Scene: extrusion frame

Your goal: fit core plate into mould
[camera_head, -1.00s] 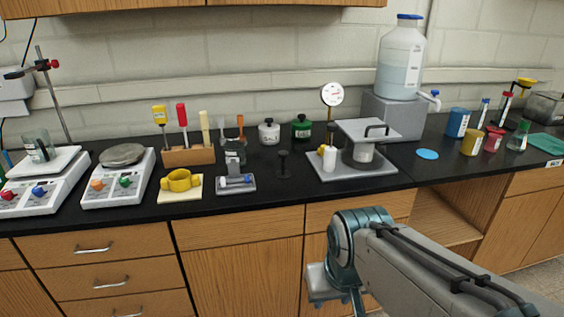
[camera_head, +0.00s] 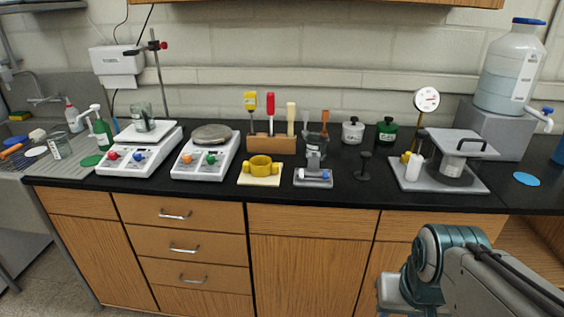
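I cannot tell for sure which things are the core plate and the mould. A yellow ring-shaped body with side lugs (camera_head: 260,166) sits on a cream pad (camera_head: 259,181) on the black bench. My teal and grey arm shows at the lower right, in front of the bench. My gripper is out of the picture.
Two balances (camera_head: 207,158) (camera_head: 140,153) stand left of the pad. A wooden tool rack (camera_head: 271,144) is behind it. A small black stand (camera_head: 364,166) is between fixture and frame. A large bottle (camera_head: 508,75) stands back right. The bench front strip is mostly clear.

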